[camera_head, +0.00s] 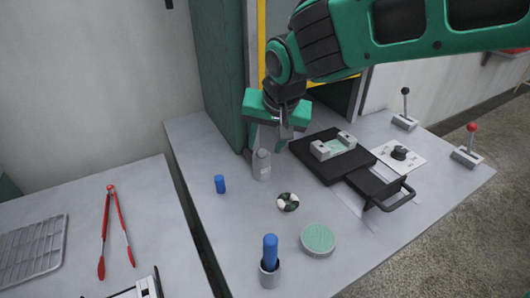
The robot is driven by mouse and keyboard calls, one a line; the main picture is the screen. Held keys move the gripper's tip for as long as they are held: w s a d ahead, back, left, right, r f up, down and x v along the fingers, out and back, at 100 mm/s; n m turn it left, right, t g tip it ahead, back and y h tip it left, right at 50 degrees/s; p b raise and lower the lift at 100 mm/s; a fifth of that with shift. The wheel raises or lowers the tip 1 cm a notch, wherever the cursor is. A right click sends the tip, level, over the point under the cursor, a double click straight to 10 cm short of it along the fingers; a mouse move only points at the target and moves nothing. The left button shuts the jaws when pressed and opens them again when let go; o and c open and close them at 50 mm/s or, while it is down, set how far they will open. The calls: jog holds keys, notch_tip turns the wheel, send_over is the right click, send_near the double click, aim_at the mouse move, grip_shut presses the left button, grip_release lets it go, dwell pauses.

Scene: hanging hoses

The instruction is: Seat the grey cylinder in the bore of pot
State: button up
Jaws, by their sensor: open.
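A light grey cylinder (261,167) with a narrower top stands upright on the grey table, just below my gripper (268,140). My gripper points down and is open, with its fingers around or just above the cylinder's top; I cannot tell which, or whether they touch it. A small grey pot (270,276) stands near the table's front edge. A blue cylinder (270,248) stands upright in it and hides its bore.
A short blue cylinder (220,184), a patterned round piece (288,201) and a green-topped disc (318,238) lie between. A black device (350,165) with a handle, a knob plate (398,154) and levers stand right. A green panel (222,75) rises behind. Red tongs (106,232) lie left across a gap.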

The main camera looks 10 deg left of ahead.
aim_at(263, 151)
jog(key=x, duration=0.3)
jog(key=shift+f, duration=0.15)
grip_shut()
jog(key=shift+r, duration=0.2)
